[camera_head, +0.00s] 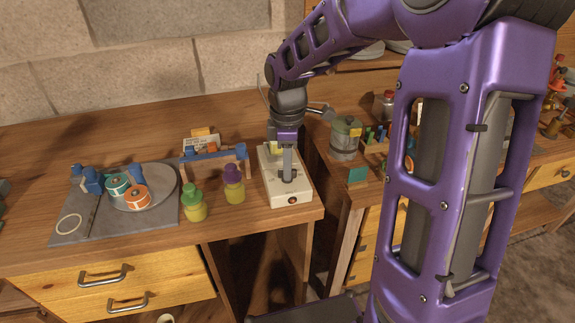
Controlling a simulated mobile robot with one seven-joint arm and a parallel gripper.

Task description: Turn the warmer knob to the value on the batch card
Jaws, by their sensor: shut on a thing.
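The warmer is a cream box (296,195) near the right end of the left bench, with a small dark red round part on its front face. My gripper (287,178) points down over the top of the warmer. Its fingers are shut on a small dark knob (287,181) on the top face; the knob is mostly hidden by the fingers. The knob's pointer and scale cannot be read. A pale card with small print (200,143) stands behind a blue-ended wooden rack; it may be the batch card, but its value is too small to read.
Green-capped (193,203) and purple-capped (234,184) bottles stand left of the warmer. A grey mat (70,232) farther left holds a round plate with teal and orange rolls. A gap separates the benches.

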